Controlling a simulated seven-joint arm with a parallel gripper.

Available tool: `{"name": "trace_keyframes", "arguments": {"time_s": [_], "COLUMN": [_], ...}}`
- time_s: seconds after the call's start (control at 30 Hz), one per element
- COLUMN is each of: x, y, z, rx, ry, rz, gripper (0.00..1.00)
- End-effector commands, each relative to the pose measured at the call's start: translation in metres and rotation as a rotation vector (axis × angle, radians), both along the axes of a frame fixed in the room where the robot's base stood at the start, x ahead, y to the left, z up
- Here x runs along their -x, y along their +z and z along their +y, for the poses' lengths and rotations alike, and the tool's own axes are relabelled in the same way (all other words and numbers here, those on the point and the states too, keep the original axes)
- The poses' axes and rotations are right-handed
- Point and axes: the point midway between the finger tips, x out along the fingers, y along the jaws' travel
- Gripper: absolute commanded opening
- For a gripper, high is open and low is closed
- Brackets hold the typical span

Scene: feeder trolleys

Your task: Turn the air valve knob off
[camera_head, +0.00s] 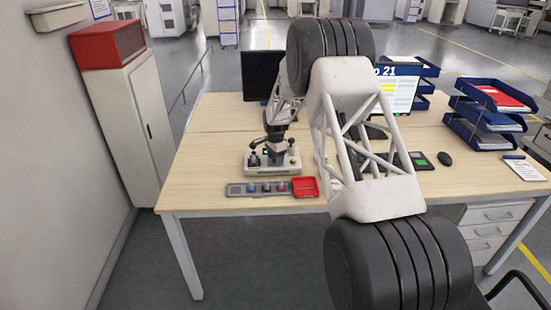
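A small white control unit (258,171) stands on the wooden desk, left of the middle in the head view. It carries several small knobs or buttons, dark ones on the left and a yellow one on the right. Which of them is the air valve knob I cannot tell at this size. My gripper (277,154) points down just over the middle of this unit and hides part of its top. Whether it touches a knob, and whether its fingers are open or shut, is too small to see.
Monitors, a keyboard, a mouse (444,158) and blue letter trays (484,122) fill the right side. The desk's left end is clear.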

Motion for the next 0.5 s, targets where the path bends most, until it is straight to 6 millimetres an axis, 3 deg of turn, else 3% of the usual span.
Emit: {"name": "trace_keyframes", "arguments": {"time_s": [0.03,0.3,0.5], "x": [0.0000,0.0000,0.0000], "y": [0.0000,0.0000,0.0000], "z": [0.0000,0.0000,0.0000], "rx": [0.000,0.000,0.000], "ry": [0.000,0.000,0.008], "rz": [0.000,0.000,0.000], "gripper": [0.46,0.06,0.06]}}
